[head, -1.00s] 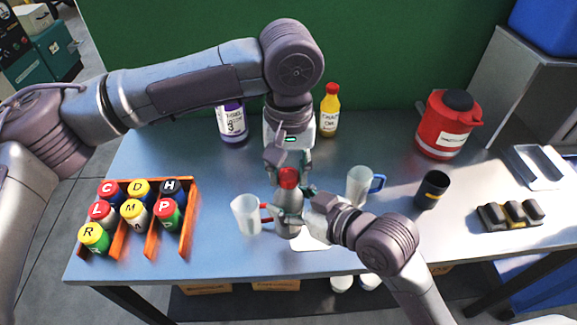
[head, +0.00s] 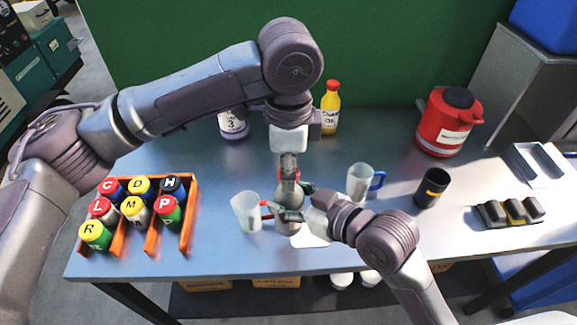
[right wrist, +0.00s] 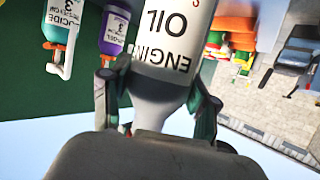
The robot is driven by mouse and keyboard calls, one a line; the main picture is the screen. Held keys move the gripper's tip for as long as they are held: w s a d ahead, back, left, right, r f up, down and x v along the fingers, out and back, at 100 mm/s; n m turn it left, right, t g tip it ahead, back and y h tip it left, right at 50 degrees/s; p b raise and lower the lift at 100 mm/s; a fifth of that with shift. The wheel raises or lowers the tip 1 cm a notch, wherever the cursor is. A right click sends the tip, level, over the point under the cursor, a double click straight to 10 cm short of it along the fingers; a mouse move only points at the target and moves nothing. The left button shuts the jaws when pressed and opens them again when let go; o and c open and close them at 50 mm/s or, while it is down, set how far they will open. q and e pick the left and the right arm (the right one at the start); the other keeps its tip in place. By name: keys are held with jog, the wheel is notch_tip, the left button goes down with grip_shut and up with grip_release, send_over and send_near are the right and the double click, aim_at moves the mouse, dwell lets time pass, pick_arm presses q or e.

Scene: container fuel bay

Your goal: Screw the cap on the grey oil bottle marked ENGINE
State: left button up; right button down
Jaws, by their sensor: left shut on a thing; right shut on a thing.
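The grey oil bottle (head: 289,224) stands upright at the front middle of the table. In the right wrist view its white label (right wrist: 170,38) reads ENGINE OIL, upside down. My right gripper (head: 290,208) is shut around the bottle's body from the right; its fingers flank the bottle in the right wrist view (right wrist: 158,105). My left gripper (head: 289,172) points straight down over the bottle and is shut on the red cap (head: 289,177) at the bottle's top. The fingers partly hide the cap, so its seating on the neck cannot be told.
Clear jugs stand close on both sides, one with a red handle (head: 245,212) and one with a blue handle (head: 360,184). A rack (head: 188,220) of capped bottles is at the left. A purple bottle (head: 233,124), a yellow bottle (head: 330,110) and a red jug (head: 447,122) stand behind.

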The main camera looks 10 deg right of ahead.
pick_arm(q)
jog(key=m, duration=0.6)
jog(key=shift+m, duration=0.3)
jog(key=m, duration=1.2)
jog(key=shift+w+m, duration=0.1)
jog(key=shift+m, duration=0.2)
jog(key=m, duration=0.5)
jog(key=o, duration=0.8)
jog(key=shift+d, duration=0.1)
notch_tip(320, 180, up, 12)
